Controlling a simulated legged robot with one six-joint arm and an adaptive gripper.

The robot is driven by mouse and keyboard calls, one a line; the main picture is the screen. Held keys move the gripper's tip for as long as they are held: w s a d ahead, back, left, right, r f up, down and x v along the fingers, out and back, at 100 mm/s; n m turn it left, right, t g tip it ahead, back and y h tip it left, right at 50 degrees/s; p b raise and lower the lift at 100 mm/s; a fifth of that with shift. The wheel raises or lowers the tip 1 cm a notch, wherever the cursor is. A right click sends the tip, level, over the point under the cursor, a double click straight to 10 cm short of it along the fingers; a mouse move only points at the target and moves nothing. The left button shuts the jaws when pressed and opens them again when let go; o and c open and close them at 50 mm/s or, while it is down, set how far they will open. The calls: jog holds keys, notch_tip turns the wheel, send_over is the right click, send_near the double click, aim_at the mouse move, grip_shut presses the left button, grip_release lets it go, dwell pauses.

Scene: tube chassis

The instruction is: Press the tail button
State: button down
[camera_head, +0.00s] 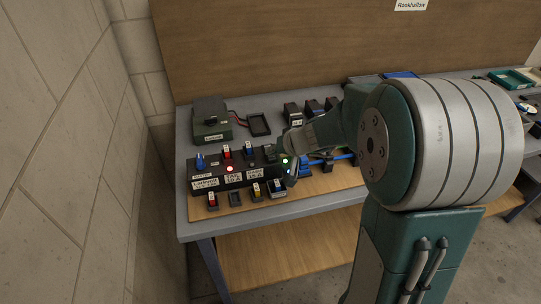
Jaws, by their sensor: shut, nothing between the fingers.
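The dark tube chassis (222,170) sits on the wooden board at the left of the bench, with small white labels on its front that I cannot read surely. A blue knob (200,162) is at its left end, and red and blue tubes stand on its top. I cannot make out which part is the tail button. My gripper (290,178) points down at the chassis's right end, beside the green light, shut and empty. Whether it touches the chassis is unclear, and it hides part of that end.
Several small holders with tubes (255,190) stand in front of the chassis. A green box (210,119) with red leads and a dark tray (259,125) are behind. Dark blocks (292,113) stand at the back. A block wall (60,150) closes the left side.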

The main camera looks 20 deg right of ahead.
aim_at(272, 158)
jog(key=shift+r, duration=0.45)
jog(key=shift+r, duration=3)
jog(key=s+r+n+g+h, duration=0.1)
jog(key=s+r+h, duration=0.1)
jog(key=s, duration=1.1)
jog(key=s+r+h, duration=0.2)
jog(key=s+h, duration=0.1)
jog(key=s, duration=1.1)
jog(key=shift+n+g, duration=0.4)
